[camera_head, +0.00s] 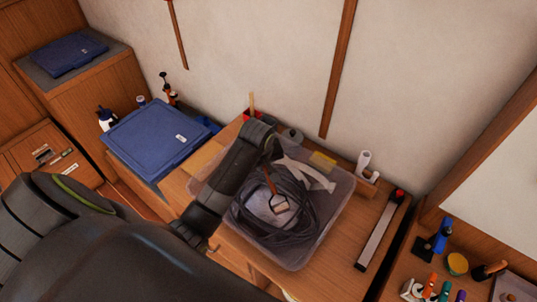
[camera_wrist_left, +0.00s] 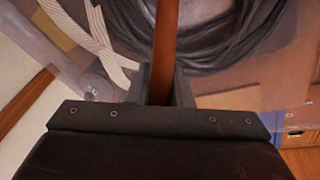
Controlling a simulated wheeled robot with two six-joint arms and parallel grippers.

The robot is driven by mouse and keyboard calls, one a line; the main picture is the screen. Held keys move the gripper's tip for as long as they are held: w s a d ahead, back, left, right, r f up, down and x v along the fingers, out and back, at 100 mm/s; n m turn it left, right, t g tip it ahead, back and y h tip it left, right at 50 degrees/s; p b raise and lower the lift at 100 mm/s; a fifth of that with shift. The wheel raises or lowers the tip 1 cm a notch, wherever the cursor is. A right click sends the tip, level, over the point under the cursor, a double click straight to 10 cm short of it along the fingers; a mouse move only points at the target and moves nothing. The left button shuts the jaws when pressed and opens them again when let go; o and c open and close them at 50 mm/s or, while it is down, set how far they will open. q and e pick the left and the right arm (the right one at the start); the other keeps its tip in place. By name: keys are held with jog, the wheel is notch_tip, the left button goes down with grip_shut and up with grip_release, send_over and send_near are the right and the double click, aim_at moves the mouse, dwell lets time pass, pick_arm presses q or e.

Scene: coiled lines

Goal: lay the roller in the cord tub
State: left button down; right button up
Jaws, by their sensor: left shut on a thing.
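The cord tub (camera_head: 337,217) is a clear plastic bin on the wooden table. A dark coiled cord (camera_head: 302,232) lies inside it, and the coil also shows in the left wrist view (camera_wrist_left: 225,45). My left gripper (camera_head: 270,157) is over the tub, shut on the brown handle of the roller (camera_head: 279,204). In the left wrist view the handle (camera_wrist_left: 166,45) stands between the fingers (camera_wrist_left: 160,88). The roller's head hangs over the middle of the coil; I cannot tell whether it touches the cord. My right gripper is not in view.
A white strap (camera_head: 305,173) lies at the tub's far side. A blue lidded box (camera_head: 155,137) stands to the left. A white roll (camera_head: 363,160) and a long bar (camera_head: 380,230) are right of the tub. Small bottles and tools crowd the lower right.

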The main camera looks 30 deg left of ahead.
pick_arm(q)
jog(key=shift+f, duration=0.25)
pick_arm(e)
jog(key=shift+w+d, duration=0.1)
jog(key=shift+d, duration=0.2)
pick_arm(q)
jog(key=shift+s, duration=0.1)
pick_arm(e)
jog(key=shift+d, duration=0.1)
pick_arm(q)
jog(key=c, duration=1.2)
grip_release()
